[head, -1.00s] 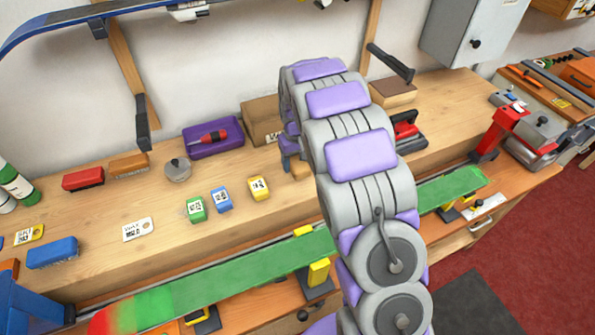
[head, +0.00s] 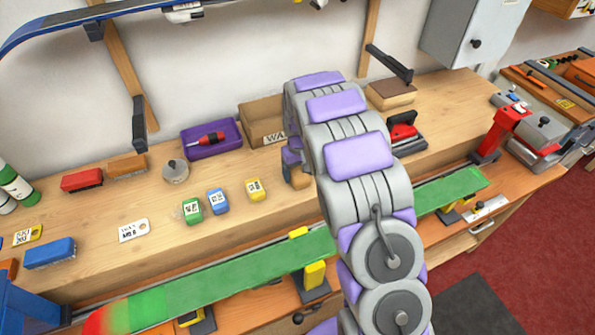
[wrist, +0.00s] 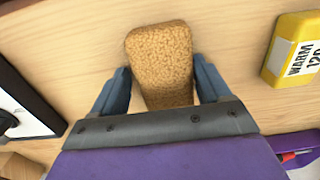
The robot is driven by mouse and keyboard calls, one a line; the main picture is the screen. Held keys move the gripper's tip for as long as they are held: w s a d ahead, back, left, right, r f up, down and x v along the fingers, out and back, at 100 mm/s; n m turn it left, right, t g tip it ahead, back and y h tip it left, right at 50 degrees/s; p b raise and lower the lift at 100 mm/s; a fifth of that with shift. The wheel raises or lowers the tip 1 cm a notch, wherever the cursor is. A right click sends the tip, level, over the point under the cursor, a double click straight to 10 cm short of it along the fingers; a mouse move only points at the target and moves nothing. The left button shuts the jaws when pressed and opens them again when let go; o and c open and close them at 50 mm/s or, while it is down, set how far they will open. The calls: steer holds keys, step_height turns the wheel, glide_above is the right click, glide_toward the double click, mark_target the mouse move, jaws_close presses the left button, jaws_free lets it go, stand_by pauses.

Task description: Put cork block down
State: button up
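The cork block (wrist: 163,65) is a tan, speckled block between the two blue fingers of my gripper (wrist: 162,85) in the wrist view. The fingers are close on both sides of it, and it sits slightly askew between them. In the head view my gripper (head: 290,160) is low over the wooden bench (head: 120,260), with the cork block (head: 299,178) partly hidden behind my arm. Whether its underside touches the bench cannot be told.
A yellow wax block (head: 254,190) lies left of the gripper, near blue (head: 219,201) and green (head: 192,210) ones. A purple tray (head: 228,148) and cardboard box (head: 265,112) stand behind. A red iron (head: 404,132) is to the right. A green ski (head: 235,263) runs along the front.

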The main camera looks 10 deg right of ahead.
mark_target(299, 170)
steer(key=shift+s+f, duration=0.2)
steer(key=shift+f, duration=0.05)
stand_by(0.4)
step_height(299, 170, up, 12)
steer(key=p, duration=0.2)
steer(key=s+r+m, duration=0.1)
steer(key=s+r, duration=0.4)
steer(key=s, duration=0.4)
steer(key=s+r, duration=0.5)
steer(key=s, duration=0.4)
steer(key=s+m+g, duration=0.1)
steer(key=s, duration=2.3)
steer(key=shift+s+g, duration=0.35)
steer(key=shift+g, duration=0.05)
steer(key=shift+w, duration=0.1)
